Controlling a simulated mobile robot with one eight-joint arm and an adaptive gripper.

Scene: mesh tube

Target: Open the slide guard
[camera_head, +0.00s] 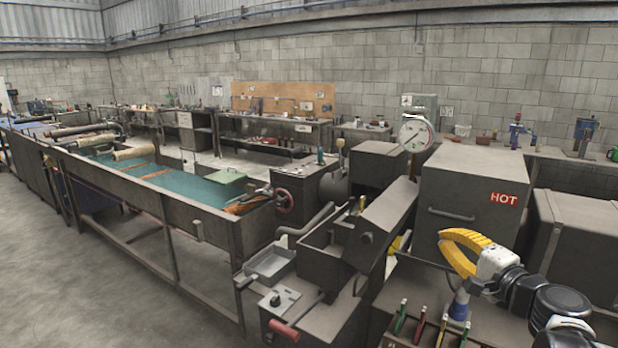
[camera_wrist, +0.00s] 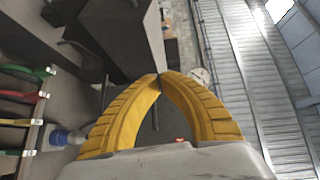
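My gripper (camera_head: 443,240) has two yellow fingers and is at the right in the head view, in front of the grey box marked HOT. In the wrist view my gripper (camera_wrist: 160,76) has its fingertips together, with nothing visible between them. No part is labelled as the slide guard. A sloping dark grey cover (camera_head: 386,220), which may be it, stands left of my gripper, apart from it, above an open grey box (camera_head: 325,262). The grey HOT box (camera_head: 470,198) has a horizontal bar handle (camera_head: 451,214) on its front and looks closed.
A rack with several coloured-handled tools (camera_head: 419,326) stands below my gripper. A red-handled lever (camera_head: 285,331) and a shallow tray (camera_head: 270,263) are at lower left of the machine. A long water trough (camera_head: 150,200) extends left. Floor (camera_head: 80,290) at the left is clear.

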